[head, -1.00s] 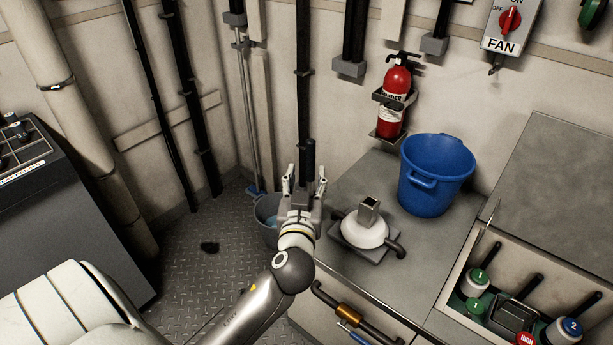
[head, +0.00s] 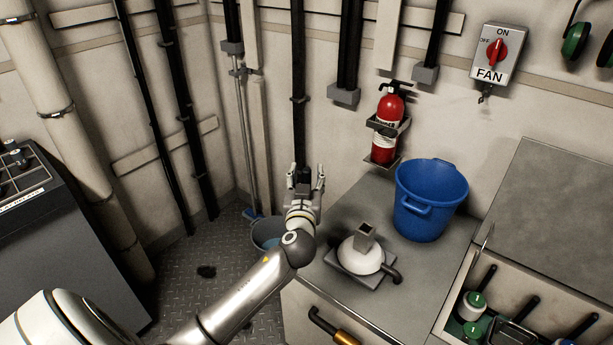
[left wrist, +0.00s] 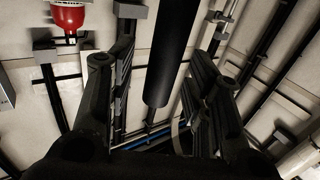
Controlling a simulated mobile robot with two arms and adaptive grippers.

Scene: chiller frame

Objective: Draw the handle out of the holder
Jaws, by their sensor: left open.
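The handle looks to be a thick black upright cylinder (head: 304,177) by the back left end of the counter. My left gripper (head: 306,170) is open in front of it, with a finger showing on each side. My right gripper is not in view.
A white domed fitting with a square socket (head: 364,241) sits on the steel counter (head: 455,262). A blue bucket (head: 430,215) stands behind it, below a red extinguisher (head: 386,135). A grey bucket (head: 264,233) is on the floor. Black pipes line the wall.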

